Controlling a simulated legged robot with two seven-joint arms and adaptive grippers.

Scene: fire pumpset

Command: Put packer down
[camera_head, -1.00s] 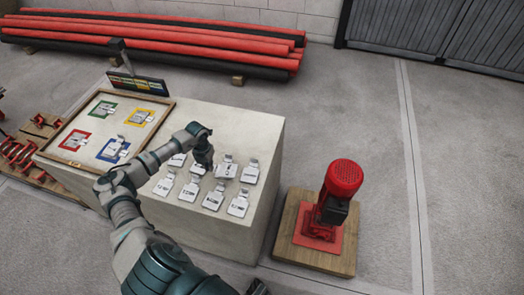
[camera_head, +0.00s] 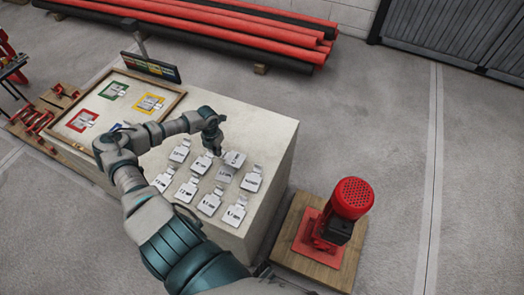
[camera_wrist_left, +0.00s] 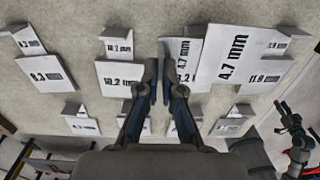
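White packers with printed thicknesses lie in rows on the pale block table (camera_head: 262,128). My left gripper (camera_head: 217,152) is over the back rows. In the left wrist view the left gripper (camera_wrist_left: 164,78) has its fingers close together at the tab of the 4.7 mm packer (camera_wrist_left: 238,60). This packer looks larger and nearer than the others and appears held. In the head view the 4.7 mm packer (camera_head: 236,158) overlaps another packer (camera_head: 226,174); the gap between them cannot be judged. A dark shape at the wrist view's right edge seems to be my right gripper (camera_wrist_left: 290,118); its fingers are unclear.
A framed board (camera_head: 74,148) with coloured squares is at the table's left, partly behind my arm. A sign (camera_head: 150,67) stands behind it. A red pump (camera_head: 345,205) sits on a wooden base to the right. Red pipes (camera_head: 230,35) lie behind.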

